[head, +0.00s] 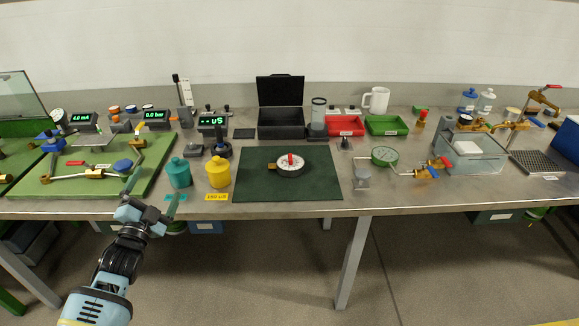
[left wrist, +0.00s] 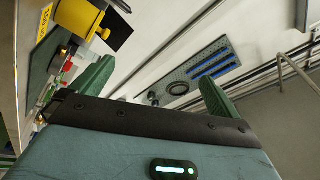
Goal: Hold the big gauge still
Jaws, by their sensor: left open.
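A large round gauge (head: 290,166) with a white face, dark rim, red piece on top and brass stem lies flat on the dark green mat (head: 255,188) at mid-bench. My left gripper (head: 153,190) is open and empty, at the bench's front edge, left of and well apart from the mat. In the left wrist view its two green fingers (left wrist: 155,75) are spread with nothing between them. My right gripper is not in view.
A teal jar (head: 179,173) and a yellow jar (head: 218,173) stand between my left gripper and the mat. A green board with pipework (head: 75,190) lies left. An open black case (head: 281,123) and red tray (head: 346,133) stand behind the mat. The mat's front is clear.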

